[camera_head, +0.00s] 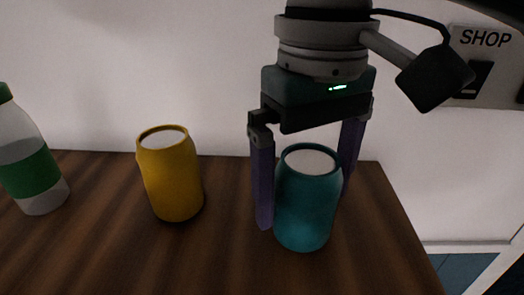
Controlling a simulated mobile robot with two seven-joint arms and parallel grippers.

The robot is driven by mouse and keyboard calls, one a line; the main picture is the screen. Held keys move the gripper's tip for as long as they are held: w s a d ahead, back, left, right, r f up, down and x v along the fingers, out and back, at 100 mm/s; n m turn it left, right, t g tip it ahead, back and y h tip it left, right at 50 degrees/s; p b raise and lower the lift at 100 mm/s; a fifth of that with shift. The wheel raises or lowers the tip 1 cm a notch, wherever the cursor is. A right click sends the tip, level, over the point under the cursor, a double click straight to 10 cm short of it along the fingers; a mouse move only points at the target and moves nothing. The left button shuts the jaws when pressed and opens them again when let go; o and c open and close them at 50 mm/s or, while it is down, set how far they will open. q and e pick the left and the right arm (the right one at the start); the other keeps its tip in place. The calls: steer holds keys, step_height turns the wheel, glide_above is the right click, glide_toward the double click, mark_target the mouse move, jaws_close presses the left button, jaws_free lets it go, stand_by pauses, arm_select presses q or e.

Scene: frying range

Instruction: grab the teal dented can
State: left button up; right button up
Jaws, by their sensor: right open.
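The teal can (306,205) stands upright on the wooden table (110,235), right of the middle of the head view. Its top is pale. I cannot make out a dent clearly. My right gripper (305,205) comes down from above with its two purple fingers on either side of the can. The left finger is in front and beside the can; the right finger is partly hidden behind it. The jaws are open, and I cannot tell whether either finger touches the can. My left gripper is not in view.
A yellow can (172,180) stands to the left of the teal can, with clear table between them. A clear bottle with a green label (28,174) stands at the far left. A white wall rises behind the table. The table's right edge lies close to the teal can.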

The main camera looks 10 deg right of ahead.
mark_target(304, 209)
steer(key=shift+f, duration=1.55)
steer(key=c, duration=1.2)
